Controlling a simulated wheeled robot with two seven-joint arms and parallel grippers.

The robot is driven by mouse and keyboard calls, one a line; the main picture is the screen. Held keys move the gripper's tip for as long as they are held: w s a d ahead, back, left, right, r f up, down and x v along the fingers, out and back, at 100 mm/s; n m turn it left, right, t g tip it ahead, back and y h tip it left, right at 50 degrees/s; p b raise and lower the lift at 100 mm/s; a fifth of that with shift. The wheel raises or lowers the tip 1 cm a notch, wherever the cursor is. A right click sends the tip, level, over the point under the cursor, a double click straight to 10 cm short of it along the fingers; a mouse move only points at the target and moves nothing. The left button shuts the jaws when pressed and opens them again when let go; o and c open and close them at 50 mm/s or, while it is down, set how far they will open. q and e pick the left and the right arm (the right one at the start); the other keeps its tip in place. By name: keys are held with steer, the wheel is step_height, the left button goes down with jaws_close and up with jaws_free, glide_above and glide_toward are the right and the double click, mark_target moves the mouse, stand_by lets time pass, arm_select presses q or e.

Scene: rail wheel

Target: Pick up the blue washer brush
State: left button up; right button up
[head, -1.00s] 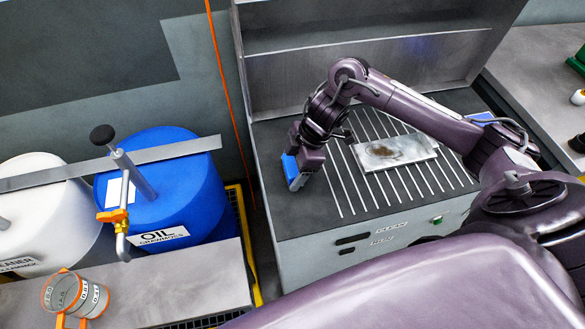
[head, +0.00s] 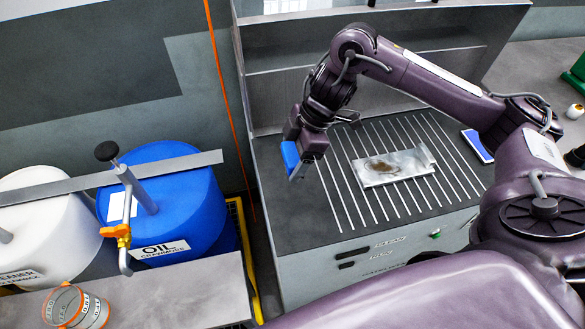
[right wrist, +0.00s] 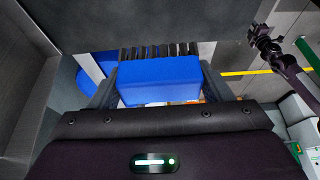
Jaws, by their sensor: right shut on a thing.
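My right gripper (head: 299,152) is shut on the blue washer brush (head: 290,155), above the left part of the ribbed washer surface. In the right wrist view the blue block of the brush (right wrist: 160,80) sits between the two fingers of the right gripper (right wrist: 158,88), with a row of dark bristles along its far edge. The brush is partly hidden by the gripper in the head view. I cannot tell how high it is above the surface. My left gripper is not in the head view.
A stained metal plate (head: 393,168) lies on the ribs of the washer (head: 300,215). A blue and white item (head: 477,145) lies to its right. A back wall stands behind. A blue oil drum (head: 185,200) and a white drum (head: 45,225) stand at left.

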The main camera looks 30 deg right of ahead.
mark_target(293, 153)
step_height(293, 153, up, 10)
steer(key=p, duration=0.2)
steer(key=shift+f+p, duration=0.1)
steer(key=shift+p, duration=0.2)
steer(key=o, duration=0.5)
steer(key=c, duration=0.4)
